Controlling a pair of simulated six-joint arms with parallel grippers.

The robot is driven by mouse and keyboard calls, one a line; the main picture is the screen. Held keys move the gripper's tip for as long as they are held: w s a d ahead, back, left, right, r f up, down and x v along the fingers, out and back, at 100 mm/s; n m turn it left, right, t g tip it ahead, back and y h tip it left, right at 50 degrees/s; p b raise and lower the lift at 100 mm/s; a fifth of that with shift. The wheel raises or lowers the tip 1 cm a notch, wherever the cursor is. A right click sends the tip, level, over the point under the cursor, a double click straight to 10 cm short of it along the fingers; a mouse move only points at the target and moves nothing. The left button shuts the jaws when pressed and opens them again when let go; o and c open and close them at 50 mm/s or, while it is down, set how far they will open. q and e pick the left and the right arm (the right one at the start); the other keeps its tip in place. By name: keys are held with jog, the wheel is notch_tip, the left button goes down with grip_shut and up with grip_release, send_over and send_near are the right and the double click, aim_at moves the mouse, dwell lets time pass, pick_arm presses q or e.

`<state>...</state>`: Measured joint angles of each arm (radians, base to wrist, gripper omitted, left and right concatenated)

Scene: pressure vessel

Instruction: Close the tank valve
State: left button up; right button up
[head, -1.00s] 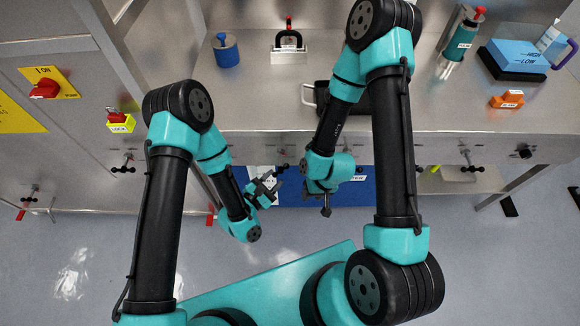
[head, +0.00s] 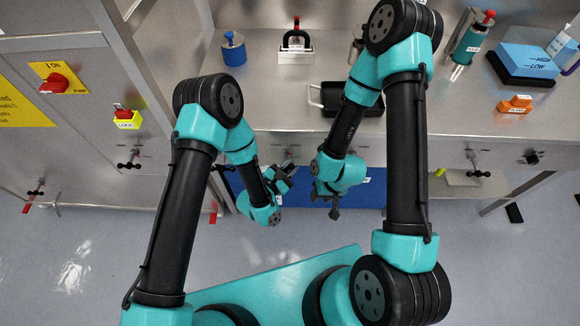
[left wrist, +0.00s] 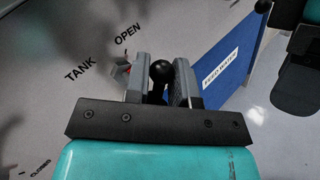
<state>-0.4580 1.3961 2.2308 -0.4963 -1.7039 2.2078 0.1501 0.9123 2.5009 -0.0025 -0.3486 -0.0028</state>
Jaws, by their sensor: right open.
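The tank valve's panel, marked TANK (left wrist: 81,69), OPEN and CLOSED, shows in the left wrist view. A black ball knob (left wrist: 161,71), which looks like part of the valve handle, stands between the fingers of my left gripper (left wrist: 161,82). The knob fills most of the gap; I cannot tell whether both fingers press on it. A small bit of red shows beside the left finger. In the head view my left gripper (head: 284,178) is at the cabinet front below the counter. My right gripper (head: 334,208) is open and empty, lower and to the right.
A blue FEED WATER panel (left wrist: 224,66) lies right of the knob. The counter carries a black tray (head: 318,101), a blue container (head: 233,49) and an orange block (head: 515,104). Another black valve handle (head: 476,165) sticks out at the right.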

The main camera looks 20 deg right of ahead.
pick_arm(q)
grip_shut()
jog(key=shift+d+m, duration=0.1)
jog(key=shift+m, duration=0.3)
jog(key=y, duration=0.1)
jog(key=m, duration=0.1)
jog(key=m+g+y, duration=0.1)
jog(key=shift+s+d+f+y, duration=0.1)
jog(key=shift+d+f+y, duration=0.2)
jog(key=shift+d+f+m+y, duration=0.1)
jog(key=shift+f+m+y, duration=0.3)
jog(key=shift+m+y, duration=0.6)
jog(key=shift+d+f+m+y, duration=0.1)
jog(key=shift+f+m+y, duration=0.3)
jog(key=shift+m+y, duration=0.6)
